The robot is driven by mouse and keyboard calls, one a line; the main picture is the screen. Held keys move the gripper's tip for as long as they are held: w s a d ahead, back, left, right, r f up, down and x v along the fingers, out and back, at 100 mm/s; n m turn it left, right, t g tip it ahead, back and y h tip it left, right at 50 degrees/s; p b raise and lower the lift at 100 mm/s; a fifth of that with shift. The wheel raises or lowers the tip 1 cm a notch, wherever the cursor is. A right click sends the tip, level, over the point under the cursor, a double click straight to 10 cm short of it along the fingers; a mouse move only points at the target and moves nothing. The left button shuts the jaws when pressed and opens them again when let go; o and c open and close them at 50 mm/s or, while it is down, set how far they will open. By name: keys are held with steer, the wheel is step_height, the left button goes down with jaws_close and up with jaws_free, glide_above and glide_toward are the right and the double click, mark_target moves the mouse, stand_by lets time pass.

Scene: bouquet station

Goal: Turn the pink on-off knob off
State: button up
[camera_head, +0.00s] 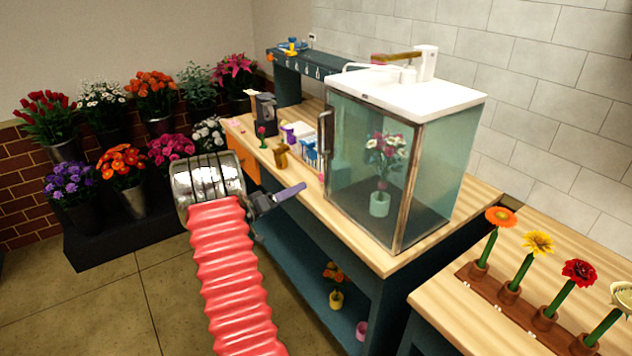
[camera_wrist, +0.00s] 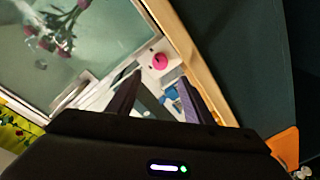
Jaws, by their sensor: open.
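The pink knob (camera_wrist: 160,61) is round and sits on a white base beside the glass cabinet in the wrist view. A small pink spot that looks like the same knob (camera_head: 321,177) shows at the cabinet's left foot in the head view. My gripper (camera_wrist: 155,84) is open, with nothing between its two fingers, and the knob lies beyond the fingertips, apart from them. In the head view my gripper (camera_head: 289,193) is in front of the bench edge, left of the cabinet. The knob's off mark and its turn position are too small to read.
The glass cabinet (camera_head: 370,180) with a vase of flowers inside stands on the wooden bench (camera_head: 383,262). Bottles and a blue-and-white rack (camera_head: 308,152) stand left of it. A second table with flowers in holders (camera_head: 480,285) is at lower right. Open floor lies left.

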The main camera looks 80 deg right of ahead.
mark_target(321, 178)
steer(key=x, duration=0.9)
steer(key=shift+s+d, duration=0.15)
steer(key=shift+d, duration=0.1)
steer(key=shift+c, duration=0.6)
steer(key=c, duration=0.9)
